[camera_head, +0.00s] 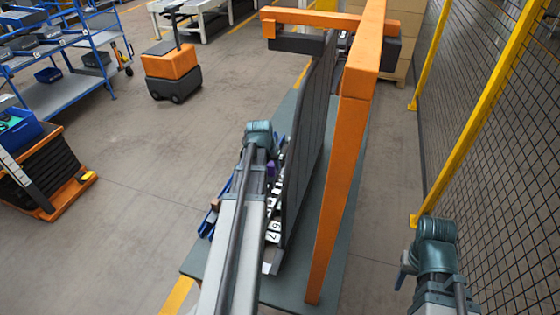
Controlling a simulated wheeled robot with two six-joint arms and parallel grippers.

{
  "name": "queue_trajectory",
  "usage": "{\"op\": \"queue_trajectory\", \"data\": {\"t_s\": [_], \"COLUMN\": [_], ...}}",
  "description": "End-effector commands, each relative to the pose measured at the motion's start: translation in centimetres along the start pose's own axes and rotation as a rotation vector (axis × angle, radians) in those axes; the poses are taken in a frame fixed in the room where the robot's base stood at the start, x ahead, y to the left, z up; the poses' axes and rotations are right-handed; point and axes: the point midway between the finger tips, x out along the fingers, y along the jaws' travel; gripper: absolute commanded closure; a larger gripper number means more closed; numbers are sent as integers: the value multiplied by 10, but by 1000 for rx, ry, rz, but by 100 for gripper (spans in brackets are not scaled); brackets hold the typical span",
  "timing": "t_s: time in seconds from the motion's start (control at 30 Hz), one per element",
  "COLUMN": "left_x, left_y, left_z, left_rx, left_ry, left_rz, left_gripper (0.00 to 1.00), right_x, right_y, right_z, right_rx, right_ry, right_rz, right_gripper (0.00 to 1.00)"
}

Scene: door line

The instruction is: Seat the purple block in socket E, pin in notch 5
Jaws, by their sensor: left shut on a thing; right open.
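My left arm reaches forward along the panel, with its teal wrist (258,135) at the far end. A small purple block (271,170) shows just below that wrist, partly hidden by my arm. My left gripper (268,163) is mostly hidden there, shut on the purple block. White tiles with dark numbers (273,237), 6 and 7 among them, lie in a row at the foot of the dark panel (305,135). Socket E and notch 5 cannot be made out. My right gripper (404,270) is open and empty at the lower right, apart from the fixture.
An orange frame (345,170) stands over the grey base plate (328,285) right of the panel. A mesh fence with yellow posts (465,120) runs along the right. An orange cart (171,70) and blue shelving (70,80) stand at left. Floor between is clear.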

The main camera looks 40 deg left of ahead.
Motion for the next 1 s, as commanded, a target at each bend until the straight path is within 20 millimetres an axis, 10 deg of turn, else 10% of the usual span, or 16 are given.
{"op": "queue_trajectory", "data": {"t_s": [1.0], "left_x": [60], "left_y": [0], "left_z": [25], "left_rx": [0], "left_ry": [1], "left_rz": [0], "left_gripper": [100], "right_x": [65], "right_y": [-6], "right_z": [-4], "right_rx": [2], "right_ry": [0], "right_rz": [0], "right_gripper": [50]}}
